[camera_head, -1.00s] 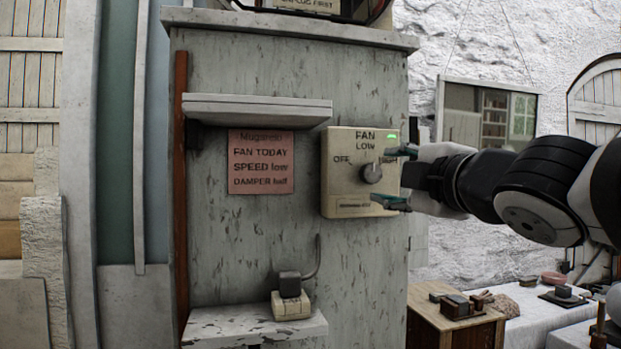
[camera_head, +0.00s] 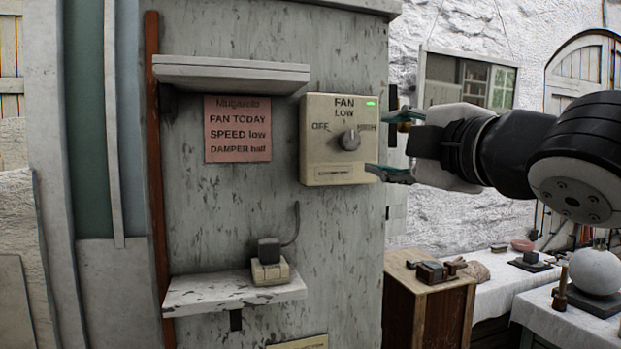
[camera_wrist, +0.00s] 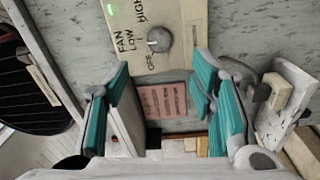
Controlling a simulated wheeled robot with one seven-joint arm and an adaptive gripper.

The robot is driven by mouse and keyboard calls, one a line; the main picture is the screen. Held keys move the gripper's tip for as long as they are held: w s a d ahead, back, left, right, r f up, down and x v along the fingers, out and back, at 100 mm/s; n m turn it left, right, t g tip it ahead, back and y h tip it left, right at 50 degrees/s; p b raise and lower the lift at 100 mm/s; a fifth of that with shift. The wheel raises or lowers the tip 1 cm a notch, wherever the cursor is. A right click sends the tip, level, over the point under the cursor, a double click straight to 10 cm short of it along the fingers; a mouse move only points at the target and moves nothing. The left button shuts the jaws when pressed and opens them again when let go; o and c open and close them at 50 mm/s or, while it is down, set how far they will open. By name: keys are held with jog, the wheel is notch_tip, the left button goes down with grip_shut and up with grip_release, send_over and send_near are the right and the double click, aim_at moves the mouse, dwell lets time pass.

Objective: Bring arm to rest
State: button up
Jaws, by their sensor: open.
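My gripper (camera_head: 388,146) is open and empty, just right of the cream fan control box (camera_head: 313,162) in the head view. Its teal-padded fingers are apart and clear of the round grey knob (camera_head: 349,140). In the wrist view the knob (camera_wrist: 160,40) shows beyond the open fingers. Its pale mark appears to face LOW, between OFF and HIGH. A green light (camera_head: 370,103) is lit at the box's upper right corner. My arm reaches in from the right.
A pink notice (camera_head: 237,129) reads fan today, speed low, damper half. A shelf (camera_head: 230,74) juts out above it, and a lower shelf (camera_head: 215,291) holds a small switch (camera_head: 269,266). A wooden cabinet (camera_head: 425,295) and tables with several objects stand at the lower right.

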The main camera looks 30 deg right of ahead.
jog(key=s+a+f+m+g+y+p, duration=0.1)
jog(key=a+f+m+g+p, duration=0.2)
jog(key=f, duration=0.4)
jog(key=s+a+f+m+g+y+p, duration=0.1)
jog(key=a+f+m+g, duration=0.35)
jog(key=f, duration=0.25)
jog(key=s+a+f+m+g+y+p, duration=0.2)
jog(key=s+a+f+m+g, duration=0.3)
jog(key=s+a+f, duration=0.4)
jog(key=shift+f+m+g+y, duration=0.35)
jog(key=shift+f+g+y, duration=0.05)
jog(key=shift+f+g, duration=0.15)
dwell(3.7)
